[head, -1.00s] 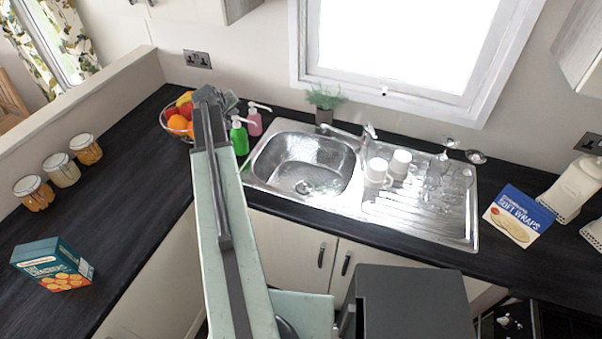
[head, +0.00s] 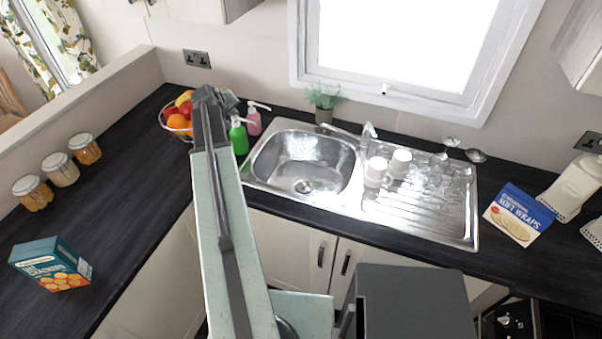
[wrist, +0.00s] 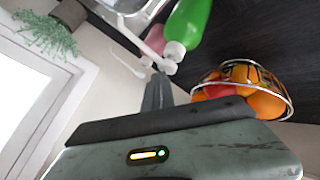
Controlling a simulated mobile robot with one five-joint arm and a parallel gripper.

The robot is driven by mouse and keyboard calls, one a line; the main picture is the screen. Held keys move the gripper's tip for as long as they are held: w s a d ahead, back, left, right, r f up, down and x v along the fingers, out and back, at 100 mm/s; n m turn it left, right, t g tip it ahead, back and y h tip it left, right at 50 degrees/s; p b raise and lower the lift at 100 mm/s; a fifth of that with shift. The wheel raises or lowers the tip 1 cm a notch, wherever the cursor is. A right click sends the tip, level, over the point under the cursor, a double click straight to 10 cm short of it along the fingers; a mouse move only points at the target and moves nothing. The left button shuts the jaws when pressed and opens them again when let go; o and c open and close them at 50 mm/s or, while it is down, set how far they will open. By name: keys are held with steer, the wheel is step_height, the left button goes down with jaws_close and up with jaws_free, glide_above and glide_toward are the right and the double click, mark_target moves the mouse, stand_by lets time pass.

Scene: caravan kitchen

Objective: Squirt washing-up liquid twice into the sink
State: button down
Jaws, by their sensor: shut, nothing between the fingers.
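A green bottle (head: 239,138) with a white pump top stands on the counter just left of the sink (head: 302,163). A pink bottle (head: 254,125) with a white pump stands behind it. In the wrist view the green bottle (wrist: 192,22) lies at the top, and the pink one (wrist: 156,40) is partly hidden behind its pump. My gripper (head: 232,102) is shut and empty, close to the green bottle's pump. In the wrist view its fingertips (wrist: 159,78) overlap the edge of the white pump head; I cannot tell whether they touch. The sink bowl looks empty.
A wire bowl of fruit (head: 180,120) stands left of the bottles, close to my gripper. White mugs (head: 376,170) and glasses stand on the drainer. A plant (head: 323,102) sits behind the sink. Jars (head: 60,169) and boxes stand farther off.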

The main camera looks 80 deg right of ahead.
mark_target(234, 118)
steer(key=shift+f, duration=0.3)
steer(key=shift+r, duration=0.1)
steer(key=shift+w+r+p, duration=0.1)
steer(key=shift+r+p, duration=0.3)
step_height(234, 118, up, 6)
steer(key=p, duration=0.6)
steer(key=shift+r, duration=0.15)
stand_by(2.0)
